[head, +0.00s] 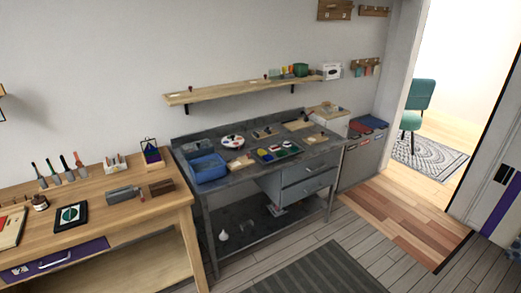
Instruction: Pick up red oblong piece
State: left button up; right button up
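I cannot make out a red oblong piece for certain at this distance. A green tray (289,152) with small coloured pieces, yellow, white and dark among them, lies on the grey metal workbench (218,184). A round white palette (232,141) with coloured spots, some reddish, lies behind it to the left. Neither of my grippers shows in the head view.
A blue bin (207,167) stands at the bench's left end. A wooden table (130,210) with tools is at left. A wooden shelf (235,91) hangs above. Plank floor and a dark striped rug (315,270) lie clear in front. A doorway opens at right.

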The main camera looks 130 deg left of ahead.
aim_at(275, 148)
jog(key=u, duration=4.35)
